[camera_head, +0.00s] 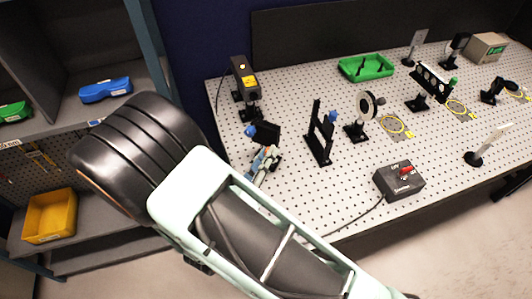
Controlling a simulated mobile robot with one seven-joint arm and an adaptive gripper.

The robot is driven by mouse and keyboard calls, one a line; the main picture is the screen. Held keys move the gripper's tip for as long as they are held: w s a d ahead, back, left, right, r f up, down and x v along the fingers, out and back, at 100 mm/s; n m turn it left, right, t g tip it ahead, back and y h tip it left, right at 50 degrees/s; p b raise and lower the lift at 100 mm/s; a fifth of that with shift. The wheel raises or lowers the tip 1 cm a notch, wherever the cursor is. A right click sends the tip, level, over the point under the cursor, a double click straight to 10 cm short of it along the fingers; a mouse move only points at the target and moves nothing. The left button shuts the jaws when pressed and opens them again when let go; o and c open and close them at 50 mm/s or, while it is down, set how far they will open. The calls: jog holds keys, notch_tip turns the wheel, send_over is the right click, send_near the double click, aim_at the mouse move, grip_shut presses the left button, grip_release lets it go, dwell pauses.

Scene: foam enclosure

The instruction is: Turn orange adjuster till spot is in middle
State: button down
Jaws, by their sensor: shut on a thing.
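A black optics mount (266,133) with a blue knob (249,131) stands at the left end of the perforated bench. My gripper (264,161) is at the lower front of this mount, small and partly behind my pale green arm. Its fingers are shut on a small part of the mount. That part is hidden between the fingers, and I cannot make out its orange colour.
A black laser-like box (244,76) stands behind the mount. A black frame with blue knobs (321,132) stands close to its right. A control box with a red switch (400,179) and a green tray (366,67) are on the bench. Shelves with bins stand left.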

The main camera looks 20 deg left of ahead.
jog(key=shift+n, duration=0.3)
jog(key=c, duration=1.8)
grip_release()
jog(key=shift+o, duration=0.2)
jog(key=s, duration=0.8)
jog(key=s+a, duration=0.1)
jog(key=s, duration=0.3)
